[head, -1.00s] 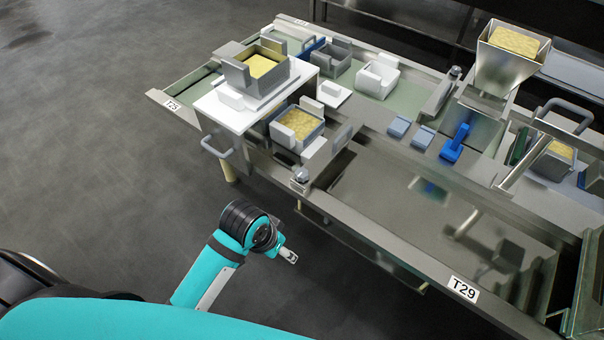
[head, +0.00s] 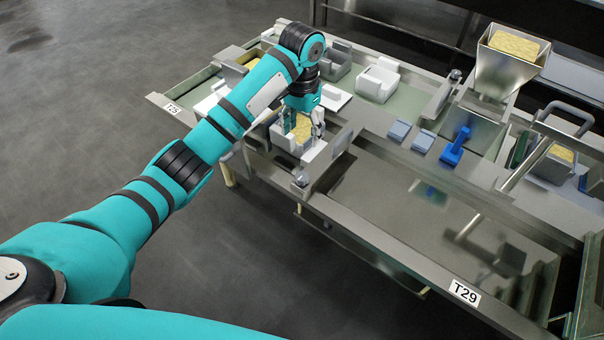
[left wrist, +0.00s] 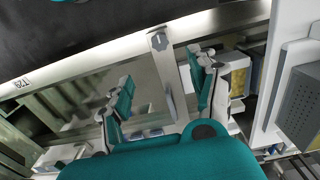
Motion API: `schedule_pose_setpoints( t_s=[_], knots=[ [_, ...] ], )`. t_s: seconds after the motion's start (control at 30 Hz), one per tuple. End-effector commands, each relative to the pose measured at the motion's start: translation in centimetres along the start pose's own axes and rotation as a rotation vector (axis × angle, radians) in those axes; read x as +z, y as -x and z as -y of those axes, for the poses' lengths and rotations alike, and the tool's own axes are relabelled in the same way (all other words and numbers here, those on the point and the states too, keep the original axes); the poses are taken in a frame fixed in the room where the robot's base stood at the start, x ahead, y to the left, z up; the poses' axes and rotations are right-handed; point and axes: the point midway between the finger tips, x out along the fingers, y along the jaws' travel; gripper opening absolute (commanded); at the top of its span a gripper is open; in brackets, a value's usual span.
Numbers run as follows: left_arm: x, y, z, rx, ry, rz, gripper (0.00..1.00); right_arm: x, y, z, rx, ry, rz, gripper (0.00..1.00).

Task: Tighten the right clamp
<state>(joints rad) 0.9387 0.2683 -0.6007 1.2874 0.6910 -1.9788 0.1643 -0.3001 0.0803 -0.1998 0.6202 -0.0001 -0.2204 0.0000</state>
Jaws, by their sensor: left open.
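A clamp bar with a small knob (head: 301,179) lies at the table's front edge, beside a cheese mould. In the left wrist view this knob (left wrist: 158,41) shows beyond the gap between my fingers, apart from them. A similar bar with a knob (head: 455,73) is farther back; I cannot tell which one the task calls right. My left gripper (head: 302,122) is open, pointing down over the grey mould with yellow cheese, just left of the near bar. It also shows in the left wrist view (left wrist: 162,75), its fingers spread and empty. My right gripper is out of view.
A white stand carries another cheese mould, largely hidden behind my arm. A white block (head: 377,80), blue-grey blocks (head: 398,128), a blue tool (head: 456,145) and a steel hopper (head: 512,55) are on the table. The sunken steel basin (head: 400,210) at the front is mostly bare.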

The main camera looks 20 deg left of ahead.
Motion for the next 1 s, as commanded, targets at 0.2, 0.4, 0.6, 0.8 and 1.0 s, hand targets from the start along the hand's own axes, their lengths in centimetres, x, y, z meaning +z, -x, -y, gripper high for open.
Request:
schedule_pose_setpoints(
  t_s=[0.2, 0.4, 0.6, 0.8, 1.0],
  knots=[
    [0.1, -3.6, 0.0, 0.001, -0.001, 0.005, 0.60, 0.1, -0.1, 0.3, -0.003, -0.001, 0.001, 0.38],
    [0.1, -8.0, 0.0, 0.000, 0.000, 0.003, 0.60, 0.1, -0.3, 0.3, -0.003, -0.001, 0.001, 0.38],
    [0.1, -12.4, -0.1, 0.000, -0.001, 0.002, 0.60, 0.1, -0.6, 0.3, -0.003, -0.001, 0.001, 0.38],
    [0.1, -15.6, -0.1, -0.001, -0.001, 0.000, 0.60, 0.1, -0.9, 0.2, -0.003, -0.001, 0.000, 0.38],
    [0.0, -16.9, -0.1, -0.001, -0.003, -0.003, 0.60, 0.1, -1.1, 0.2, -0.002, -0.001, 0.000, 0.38]
  ],
)
